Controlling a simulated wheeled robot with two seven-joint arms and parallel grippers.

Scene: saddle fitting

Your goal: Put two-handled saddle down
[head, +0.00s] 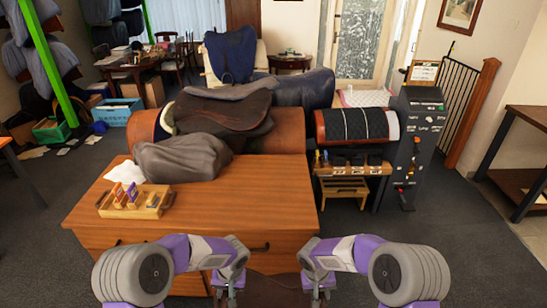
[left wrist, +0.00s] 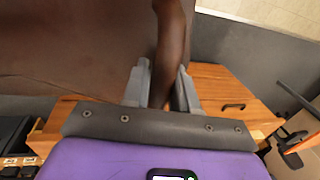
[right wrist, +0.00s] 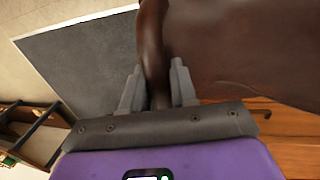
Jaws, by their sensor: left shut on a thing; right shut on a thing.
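The two-handled saddle (head: 272,288) is a dark brown leather piece low in the head view, partly cut off by the bottom edge. My left gripper (head: 227,292) is shut on one of its handles; in the left wrist view the handle (left wrist: 172,45) passes between the fingers beside a broad brown panel (left wrist: 75,45). My right gripper (head: 317,292) is shut on the other handle (right wrist: 152,45), with the saddle's panel (right wrist: 245,50) to the right in the right wrist view. The saddle's underside is hidden.
A wooden desk (head: 260,190) stands ahead, its right and front top clear. A grey cover (head: 183,156), a brown saddle (head: 225,112) and a wooden tray (head: 135,200) are on or behind it. A padded roll (head: 355,125) on a stand and a dark panel (head: 415,140) stand right.

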